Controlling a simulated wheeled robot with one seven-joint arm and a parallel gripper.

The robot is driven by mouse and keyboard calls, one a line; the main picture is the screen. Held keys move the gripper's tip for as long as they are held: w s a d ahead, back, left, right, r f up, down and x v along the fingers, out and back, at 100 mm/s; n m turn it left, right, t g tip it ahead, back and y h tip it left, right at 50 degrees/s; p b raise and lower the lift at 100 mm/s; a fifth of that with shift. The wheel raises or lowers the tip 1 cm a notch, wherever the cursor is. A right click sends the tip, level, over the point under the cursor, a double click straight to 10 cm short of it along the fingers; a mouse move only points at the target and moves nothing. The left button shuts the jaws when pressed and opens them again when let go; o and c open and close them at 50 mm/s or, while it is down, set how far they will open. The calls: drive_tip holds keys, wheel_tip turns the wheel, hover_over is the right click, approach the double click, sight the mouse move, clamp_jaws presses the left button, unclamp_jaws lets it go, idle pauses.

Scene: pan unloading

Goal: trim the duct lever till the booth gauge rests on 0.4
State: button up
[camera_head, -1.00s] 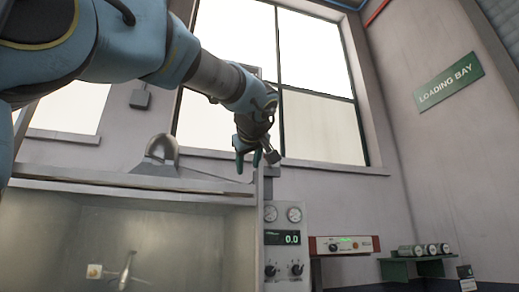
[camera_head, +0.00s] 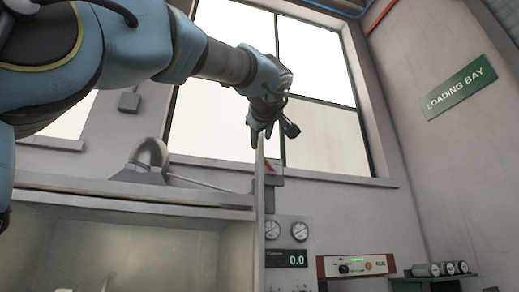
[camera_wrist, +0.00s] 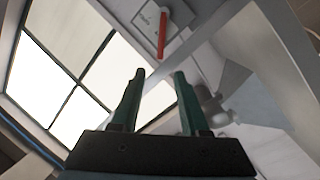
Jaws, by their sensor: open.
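The duct lever (camera_wrist: 162,35) is a red bar on a pale plate, ahead of my fingertips in the wrist view. In the head view a small red mark (camera_head: 268,167) shows on a grey box at the right end of the booth top, just below my gripper. My gripper (camera_head: 260,137) is open and empty, and its two green fingers also show in the wrist view (camera_wrist: 160,75). The lever lies beyond the fingertips with a gap visible. The booth gauge's digital display (camera_head: 286,259) reads 0.0 in green.
Two round dials (camera_head: 286,230) sit above the display. The booth (camera_head: 130,200) has a metal duct hood (camera_head: 147,160) on top, left of my gripper. A red-and-white instrument box (camera_head: 355,266) and a green shelf (camera_head: 425,283) with several cylinders stand at right. Windows are behind.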

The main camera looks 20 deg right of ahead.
sight(260, 153)
drive_tip(key=p+x, duration=0.2)
drive_tip(key=x, duration=0.5)
drive_tip(key=shift+w+p, duration=0.3)
drive_tip(key=shift+p, duration=0.1)
clamp_jaws()
idle(1.0)
